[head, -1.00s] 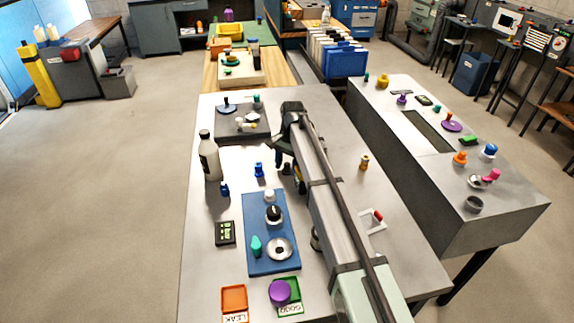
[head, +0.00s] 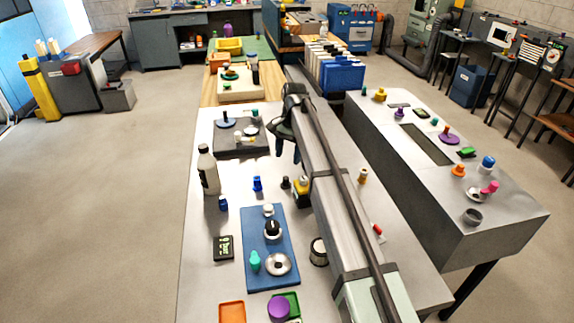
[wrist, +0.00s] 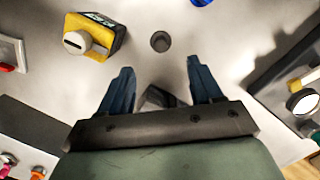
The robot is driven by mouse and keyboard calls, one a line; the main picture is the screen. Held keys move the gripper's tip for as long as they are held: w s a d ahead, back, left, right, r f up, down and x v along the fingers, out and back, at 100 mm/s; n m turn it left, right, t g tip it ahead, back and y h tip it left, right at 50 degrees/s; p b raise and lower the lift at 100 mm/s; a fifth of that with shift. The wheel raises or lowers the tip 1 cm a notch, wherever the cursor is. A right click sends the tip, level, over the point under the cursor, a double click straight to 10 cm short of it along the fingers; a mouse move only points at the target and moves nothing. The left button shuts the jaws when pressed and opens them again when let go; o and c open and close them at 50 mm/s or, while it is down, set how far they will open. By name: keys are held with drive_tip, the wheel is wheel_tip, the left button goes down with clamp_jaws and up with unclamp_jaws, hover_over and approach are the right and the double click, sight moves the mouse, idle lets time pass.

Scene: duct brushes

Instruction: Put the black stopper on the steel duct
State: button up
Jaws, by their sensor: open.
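A small dark, round-topped stopper (wrist: 160,41) stands on the steel table, ahead of and between my fingertips in the wrist view. It also shows in the head view (head: 286,183), left of a yellow box. My gripper (wrist: 157,64) is open, with two blue fingers apart and nothing between the tips. In the head view my gripper (head: 287,145) is beyond the stopper, above the table. A steel ring with a central hole (head: 278,264) lies on a blue board (head: 254,277). A steel cylinder (head: 319,252) stands right of the board. I cannot tell which is the duct.
The yellow box with a knob (wrist: 88,38) is close to the stopper. A blue stopper (head: 257,184) stands to its left. A dark grey block (head: 236,151) lies at the far left. A white bottle (head: 208,172) stands at the table's left side.

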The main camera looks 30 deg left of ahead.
drive_tip(key=shift+w+r, duration=0.1)
drive_tip(key=shift+r, duration=0.85)
drive_tip(key=shift+c, duration=1)
